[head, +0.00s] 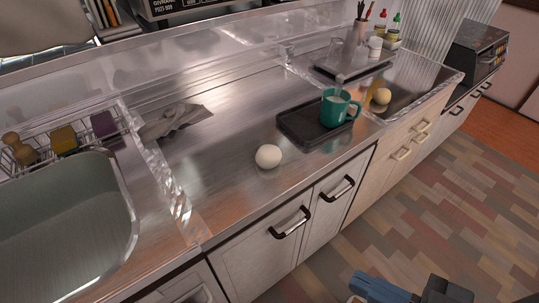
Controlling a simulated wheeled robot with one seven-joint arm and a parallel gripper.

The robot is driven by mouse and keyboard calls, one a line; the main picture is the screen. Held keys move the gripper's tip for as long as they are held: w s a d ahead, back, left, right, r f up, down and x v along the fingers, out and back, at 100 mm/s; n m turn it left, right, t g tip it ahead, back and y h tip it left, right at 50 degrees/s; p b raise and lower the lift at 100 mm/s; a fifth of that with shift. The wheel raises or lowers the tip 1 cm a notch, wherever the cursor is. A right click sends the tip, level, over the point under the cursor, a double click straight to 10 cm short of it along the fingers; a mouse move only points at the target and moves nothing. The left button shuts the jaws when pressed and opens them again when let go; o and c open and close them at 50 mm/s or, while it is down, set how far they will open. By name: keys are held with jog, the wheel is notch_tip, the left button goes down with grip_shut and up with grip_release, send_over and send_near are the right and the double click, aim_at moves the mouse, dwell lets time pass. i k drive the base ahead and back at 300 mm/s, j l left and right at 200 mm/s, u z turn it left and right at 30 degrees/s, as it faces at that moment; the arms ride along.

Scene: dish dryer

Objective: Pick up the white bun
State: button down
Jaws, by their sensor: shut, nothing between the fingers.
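The white bun (268,156) is a smooth, round, pale ball. It rests on the bare steel counter (225,165) near its front edge, left of a dark tray. Nothing covers it. Blue and black parts of my own arm show at the bottom right, beyond the counter front and well apart from the bun. The fingertips of my gripper cannot be made out in this view.
A teal cup (336,107) stands on the dark tray (291,128). A yellowish round item (382,96) lies farther right. A sink (65,225) is at left, with a crumpled grey cloth (175,121) nearby. Counter around the bun is clear; cabinet handles protrude below.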

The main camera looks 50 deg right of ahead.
aim_at(268, 157)
jog(key=k+l+z, duration=0.1)
jog(key=l, duration=0.2)
jog(key=k+l, duration=0.2)
jog(key=k+l+z, duration=0.15)
jog(key=l, duration=0.3)
jog(key=k+l+z, duration=0.1)
jog(key=l, duration=0.2)
jog(key=k+l, duration=0.1)
jog(key=l, duration=0.25)
jog(key=z, duration=0.05)
